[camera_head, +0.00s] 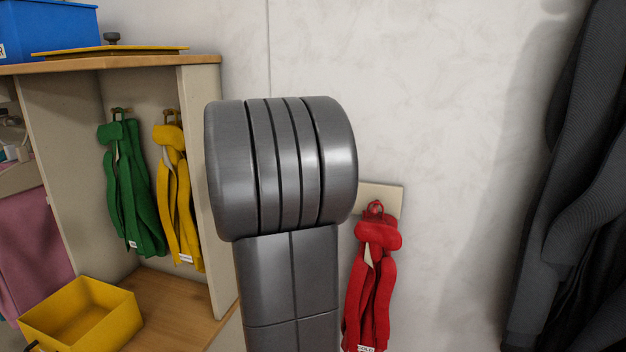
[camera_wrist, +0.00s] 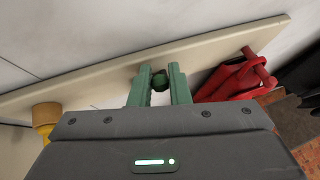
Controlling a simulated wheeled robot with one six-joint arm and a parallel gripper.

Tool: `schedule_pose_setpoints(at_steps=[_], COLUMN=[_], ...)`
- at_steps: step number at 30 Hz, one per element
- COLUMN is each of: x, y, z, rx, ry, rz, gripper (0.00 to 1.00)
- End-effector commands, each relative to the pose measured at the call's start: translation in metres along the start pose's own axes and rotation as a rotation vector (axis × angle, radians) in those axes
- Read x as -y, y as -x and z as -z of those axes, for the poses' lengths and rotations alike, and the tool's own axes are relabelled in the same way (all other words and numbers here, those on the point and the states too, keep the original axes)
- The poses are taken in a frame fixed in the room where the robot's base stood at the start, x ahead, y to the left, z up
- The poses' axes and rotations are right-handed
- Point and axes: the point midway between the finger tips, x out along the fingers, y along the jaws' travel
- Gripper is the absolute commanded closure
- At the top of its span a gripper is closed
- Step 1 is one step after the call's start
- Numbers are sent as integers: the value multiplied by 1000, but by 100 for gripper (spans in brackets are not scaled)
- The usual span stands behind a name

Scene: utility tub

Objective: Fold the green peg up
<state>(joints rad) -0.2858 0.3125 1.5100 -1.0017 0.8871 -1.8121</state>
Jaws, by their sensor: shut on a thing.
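The green peg (camera_wrist: 159,80) is a dark green rounded knob on a beige wall board (camera_wrist: 95,85) in the wrist view. My gripper (camera_wrist: 159,78) has two green fingers, one on each side of the peg, shut on it. The fingers hide part of the peg, so its fold angle is hard to tell. In the head view my grey arm covers the green peg and my gripper; only the right end of the board (camera_head: 392,196) shows.
A red garment (camera_head: 372,280) hangs from a red peg (camera_head: 376,208) right of my arm. A yellow peg (camera_wrist: 45,113) is left on the board. Left, a cubby holds green (camera_head: 132,190) and yellow (camera_head: 178,200) garments and a yellow bin (camera_head: 85,312). Dark clothing (camera_head: 575,190) hangs far right.

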Motion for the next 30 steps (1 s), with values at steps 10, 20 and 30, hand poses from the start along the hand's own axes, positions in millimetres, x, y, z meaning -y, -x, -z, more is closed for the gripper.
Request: schedule_pose_setpoints(at_steps=[10,20,30], x=[0,-1,-1], y=[0,13,87], z=[0,0,1], rx=[1,3,4], ry=[0,-1,0], rz=[0,-4,-7], gripper=[64,64,64])
